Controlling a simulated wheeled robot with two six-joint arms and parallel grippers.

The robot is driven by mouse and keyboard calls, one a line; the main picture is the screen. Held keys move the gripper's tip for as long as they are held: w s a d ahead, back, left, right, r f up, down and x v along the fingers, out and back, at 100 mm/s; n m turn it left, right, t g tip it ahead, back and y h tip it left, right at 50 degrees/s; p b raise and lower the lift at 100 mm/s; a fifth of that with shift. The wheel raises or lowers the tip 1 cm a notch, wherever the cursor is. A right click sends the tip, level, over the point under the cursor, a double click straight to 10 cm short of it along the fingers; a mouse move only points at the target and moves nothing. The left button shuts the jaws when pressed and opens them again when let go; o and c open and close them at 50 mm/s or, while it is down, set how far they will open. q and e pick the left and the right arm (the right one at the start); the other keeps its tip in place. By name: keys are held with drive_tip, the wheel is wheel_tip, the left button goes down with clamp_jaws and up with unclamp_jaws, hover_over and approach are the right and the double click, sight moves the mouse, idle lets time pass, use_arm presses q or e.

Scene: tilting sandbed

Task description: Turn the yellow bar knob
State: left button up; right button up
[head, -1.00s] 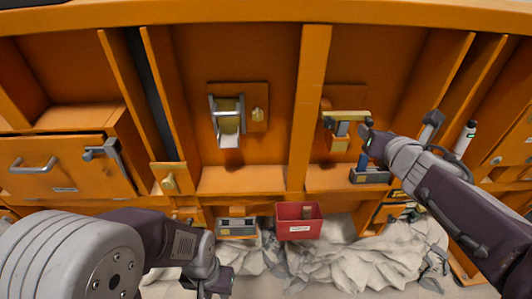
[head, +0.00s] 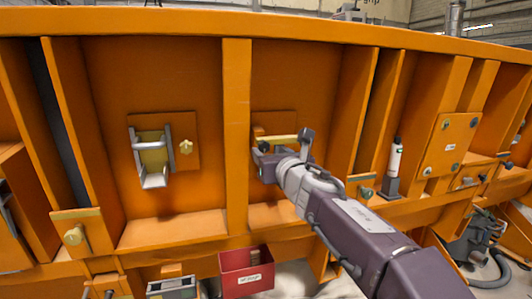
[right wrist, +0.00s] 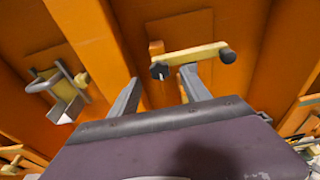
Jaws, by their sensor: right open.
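The yellow bar knob (head: 283,138) sits on an orange plate on the sandbed's side wall, roughly level in the head view. My left gripper is not in view.
Left of the bar are a metal-framed roller holder (head: 152,156) and a yellow star knob (head: 186,147). An upright rib (head: 237,150) separates them from the bar. A red bin (head: 247,272) hangs below. A white bottle (head: 395,160) stands to the right.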

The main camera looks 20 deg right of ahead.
sight(265, 148)
drive_tip(key=shift+w+a, duration=0.1)
drive_tip(key=shift+w, duration=1.7)
clamp_jaws()
